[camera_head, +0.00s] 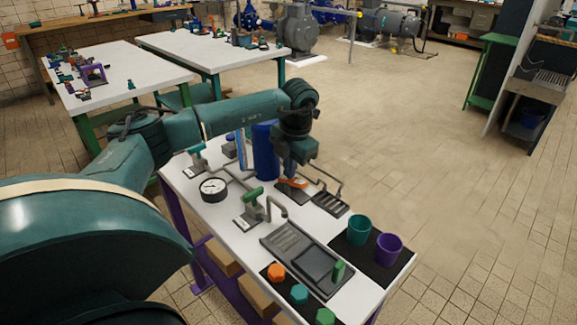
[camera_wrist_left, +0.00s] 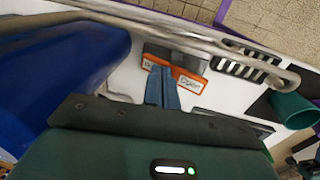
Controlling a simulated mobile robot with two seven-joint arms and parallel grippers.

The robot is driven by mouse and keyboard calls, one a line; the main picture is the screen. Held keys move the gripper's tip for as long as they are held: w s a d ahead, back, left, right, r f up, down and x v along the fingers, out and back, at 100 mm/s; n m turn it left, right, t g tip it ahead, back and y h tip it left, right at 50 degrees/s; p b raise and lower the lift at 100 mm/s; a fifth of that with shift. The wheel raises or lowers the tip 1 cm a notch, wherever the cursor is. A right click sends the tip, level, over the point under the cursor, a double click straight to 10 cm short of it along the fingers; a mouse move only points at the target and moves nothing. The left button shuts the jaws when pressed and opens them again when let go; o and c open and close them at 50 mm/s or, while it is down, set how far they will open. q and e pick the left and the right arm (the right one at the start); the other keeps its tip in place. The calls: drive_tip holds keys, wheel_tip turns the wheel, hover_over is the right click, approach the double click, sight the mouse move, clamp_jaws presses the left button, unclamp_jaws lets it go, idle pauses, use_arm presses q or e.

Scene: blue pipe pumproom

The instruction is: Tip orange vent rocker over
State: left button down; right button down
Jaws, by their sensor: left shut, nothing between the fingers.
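The orange vent rocker (camera_head: 293,183) is a small bar on a grey base on the white bench, beside the blue cylinder (camera_head: 265,150). In the left wrist view the orange rocker (camera_wrist_left: 188,82) lies just beyond my fingertips, with lettering at both ends; the fingers cover its middle-left part. My left gripper (camera_head: 287,177) points down over it. The gripper's fingers also show in the left wrist view (camera_wrist_left: 162,76), shut together and empty. I cannot tell whether the tips touch the rocker. My right gripper is not in view.
A metal pipe (camera_wrist_left: 190,38) runs close past the fingers. A slotted drain tray (camera_head: 330,203), a teal cup (camera_head: 358,230) and a purple cup (camera_head: 389,250) stand to the right. A gauge (camera_head: 213,189) and a green-handled valve (camera_head: 253,198) stand left.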

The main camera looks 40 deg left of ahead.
use_arm(q)
drive_tip(key=a+r+p, duration=0.3)
drive_tip(key=a+r, duration=0.1)
drive_tip(key=r, duration=0.9)
drive_tip(key=shift+w+a+r, duration=0.15)
idle(0.3)
